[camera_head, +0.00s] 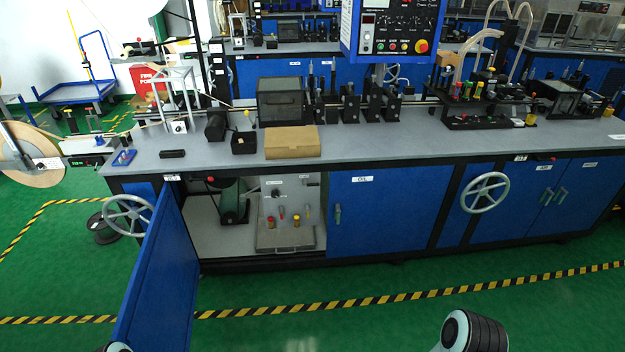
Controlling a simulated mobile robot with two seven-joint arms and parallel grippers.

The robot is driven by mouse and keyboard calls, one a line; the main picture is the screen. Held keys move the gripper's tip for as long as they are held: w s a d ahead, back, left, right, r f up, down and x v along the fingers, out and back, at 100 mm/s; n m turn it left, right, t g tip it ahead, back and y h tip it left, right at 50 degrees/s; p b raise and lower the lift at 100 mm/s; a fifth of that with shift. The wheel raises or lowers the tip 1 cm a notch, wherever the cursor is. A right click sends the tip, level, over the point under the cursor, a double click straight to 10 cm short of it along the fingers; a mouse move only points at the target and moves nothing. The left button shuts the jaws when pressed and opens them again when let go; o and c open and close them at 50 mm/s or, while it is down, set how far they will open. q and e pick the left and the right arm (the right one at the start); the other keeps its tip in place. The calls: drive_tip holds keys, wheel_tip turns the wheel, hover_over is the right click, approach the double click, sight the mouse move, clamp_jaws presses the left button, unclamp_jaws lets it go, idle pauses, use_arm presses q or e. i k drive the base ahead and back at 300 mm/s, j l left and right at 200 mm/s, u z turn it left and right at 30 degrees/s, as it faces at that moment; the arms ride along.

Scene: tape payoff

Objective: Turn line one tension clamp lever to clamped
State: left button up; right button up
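The tape payoff reel (42,178), a large tan disc, stands at the far left beside the line's bench. A grey unit with a small green display (76,163) sits between the reel and the bench. A small blue holder (124,157) lies on the bench's left corner. The tension clamp lever is too small to pick out for certain here, and I cannot tell its position. Neither gripper shows; only dark and pale rounded parts of my arms reach in at the bottom edge.
The grey bench top (370,145) carries a tan box (292,142) and several black machine units. A blue cabinet door (165,275) hangs open toward me at left, beside a handwheel (129,216). Another handwheel (484,193) stands out at right. Green floor in front is clear.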

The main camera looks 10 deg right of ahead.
sight(305, 185)
drive_tip(key=i, duration=1.45)
drive_tip(key=i+l, duration=0.1)
drive_tip(key=i, duration=0.5)
drive_tip(key=i+l, duration=0.1)
drive_tip(key=i, duration=0.55)
